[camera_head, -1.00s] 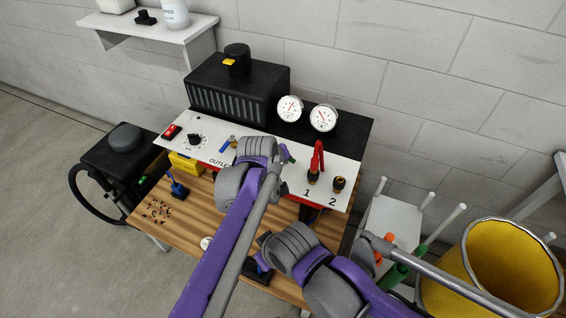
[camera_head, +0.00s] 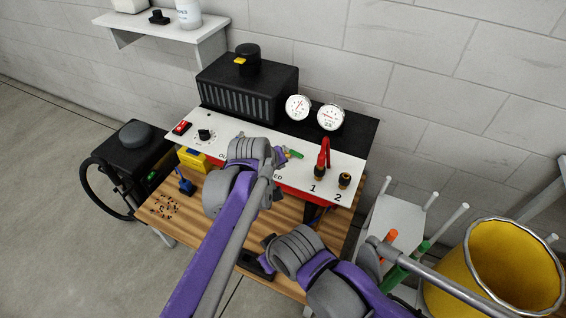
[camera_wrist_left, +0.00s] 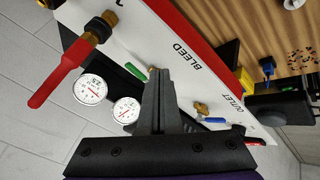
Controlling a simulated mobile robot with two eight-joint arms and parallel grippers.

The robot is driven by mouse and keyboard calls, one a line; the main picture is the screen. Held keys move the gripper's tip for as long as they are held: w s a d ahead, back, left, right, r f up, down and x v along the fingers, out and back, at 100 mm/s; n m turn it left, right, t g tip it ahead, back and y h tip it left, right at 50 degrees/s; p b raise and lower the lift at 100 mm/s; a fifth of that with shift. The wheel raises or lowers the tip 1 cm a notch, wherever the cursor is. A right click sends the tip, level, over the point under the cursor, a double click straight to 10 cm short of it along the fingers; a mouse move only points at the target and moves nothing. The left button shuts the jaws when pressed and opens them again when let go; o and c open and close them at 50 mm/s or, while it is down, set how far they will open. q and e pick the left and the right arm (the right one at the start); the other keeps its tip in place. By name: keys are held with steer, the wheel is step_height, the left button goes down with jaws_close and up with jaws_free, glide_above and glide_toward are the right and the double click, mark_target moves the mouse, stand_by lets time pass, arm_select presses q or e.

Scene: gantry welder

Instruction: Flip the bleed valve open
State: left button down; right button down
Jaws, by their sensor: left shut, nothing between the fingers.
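The bleed valve has a small green lever (camera_wrist_left: 153,72) beside the word BLEED on the white panel (camera_wrist_left: 215,62). In the head view the green lever (camera_head: 295,154) shows just right of my left wrist. My left gripper (camera_wrist_left: 158,76) is shut and empty. Its fingertips are right at the green lever in the wrist view; whether they touch it I cannot tell. In the head view my left arm hides its fingers and part of the panel. My right gripper (camera_head: 257,264) is low over the wooden table, partly hidden by its own arm.
A red lever (camera_wrist_left: 68,70) and a blue outlet lever (camera_wrist_left: 211,119) flank the bleed valve. Two gauges (camera_head: 298,107) stand behind the panel. A yellow drum (camera_head: 505,270) and a white rack (camera_head: 388,220) are at the right. A blue tool (camera_head: 184,184) stands on the table (camera_head: 215,178).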

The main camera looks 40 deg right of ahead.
arm_select(q)
steer(key=s+a+r, duration=0.2)
steer(key=s+r, duration=0.1)
steer(key=r, duration=0.2)
steer(key=shift+r, duration=0.3)
arm_select(e)
steer(key=shift+w+d+r, duration=0.1)
steer(key=shift+w+d, duration=0.15)
steer(key=shift+d, duration=0.05)
